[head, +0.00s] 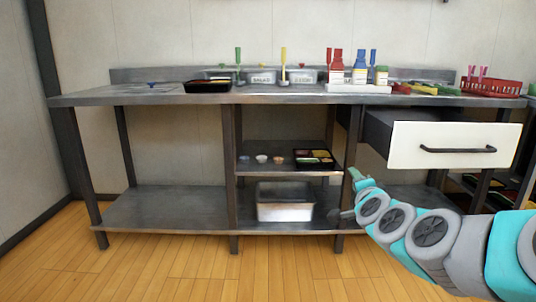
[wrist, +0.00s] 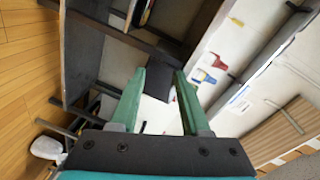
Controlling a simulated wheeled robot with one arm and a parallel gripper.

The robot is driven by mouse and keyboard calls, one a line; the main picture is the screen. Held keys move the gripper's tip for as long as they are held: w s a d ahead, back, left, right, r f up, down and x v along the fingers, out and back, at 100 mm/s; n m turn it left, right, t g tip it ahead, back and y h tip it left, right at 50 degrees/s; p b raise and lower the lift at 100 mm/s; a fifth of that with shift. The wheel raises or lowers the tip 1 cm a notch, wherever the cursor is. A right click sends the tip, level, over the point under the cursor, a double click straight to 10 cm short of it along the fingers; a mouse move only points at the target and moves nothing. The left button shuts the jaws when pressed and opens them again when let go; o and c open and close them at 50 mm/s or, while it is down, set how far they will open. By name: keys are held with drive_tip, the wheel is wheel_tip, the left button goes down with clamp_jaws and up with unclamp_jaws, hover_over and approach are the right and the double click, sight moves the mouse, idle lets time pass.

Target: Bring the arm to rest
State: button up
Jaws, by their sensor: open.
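My gripper (head: 352,182) is at the end of my teal and grey arm, which reaches in from the lower right in the head view. It is in front of the bench, near the leg right of the lower shelves. In the wrist view my gripper (wrist: 158,85) shows two green fingers spread apart with nothing between them. The picture there is tilted, with the bench and wall beyond the fingers. I see no object held.
A steel bench (head: 290,98) runs across the view, bearing trays, bottles and a red basket (head: 490,86). A white drawer (head: 455,145) stands open above my arm. A metal bin (head: 285,208) sits on the bottom shelf. The wooden floor (head: 180,260) in front is clear.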

drive_tip(key=s+a+f+n+g+y, duration=0.3)
drive_tip(key=s+a+f+n+y, duration=0.15)
drive_tip(key=a, duration=0.35)
drive_tip(key=s+a+f+n+g, duration=0.2)
drive_tip(key=s+f+n+g, duration=0.3)
drive_tip(key=s, duration=0.5)
drive_tip(key=s+a+f+n+g, duration=0.3)
drive_tip(key=s+f+g, duration=0.1)
drive_tip(key=s+f, duration=0.5)
drive_tip(key=s+d+f+n+g+h, duration=0.1)
drive_tip(key=s+d+g+h, duration=0.15)
drive_tip(key=s, duration=0.75)
drive_tip(key=s+d+f+n+g+h, duration=0.1)
drive_tip(key=s+d+n+g, duration=0.2)
drive_tip(key=s, duration=0.7)
wheel_tip(320, 180, up, 13)
drive_tip(key=m+p, duration=0.1)
drive_tip(key=p, duration=1.1)
drive_tip(key=shift+s+d+g, duration=0.15)
drive_tip(key=shift+d+g, duration=0.05)
drive_tip(key=shift+g, duration=0.25)
drive_tip(key=shift+f+m, duration=0.1)
drive_tip(key=shift+m, duration=0.15)
drive_tip(key=shift+d, duration=0.1)
